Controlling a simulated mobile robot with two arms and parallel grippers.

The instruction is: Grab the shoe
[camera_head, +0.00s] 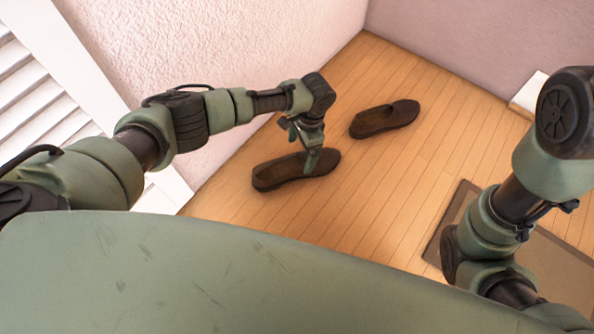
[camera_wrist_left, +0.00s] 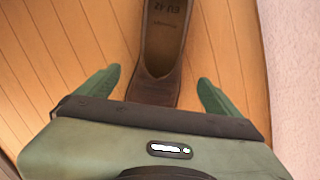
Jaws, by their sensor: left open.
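A dark brown slip-on shoe (camera_head: 283,172) lies on the wooden floor in the head view. My left gripper (camera_head: 310,155) is over this shoe, with one finger in front of it near its right part. In the left wrist view, the same shoe (camera_wrist_left: 163,55) lies between the two green fingers of my left gripper (camera_wrist_left: 160,85), with a gap on each side. The fingers are open and hold nothing. A second brown shoe (camera_head: 384,119) lies apart, farther back and to the right. My right arm shows at the right edge, but its gripper is outside the view.
A brown mat (camera_head: 446,215) lies on the floor at the right, partly hidden by my right arm. A textured pink wall (camera_head: 215,50) stands close beside my left arm. White slatted shutters (camera_head: 40,90) are at the far left. Floor between the second shoe and the mat is clear.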

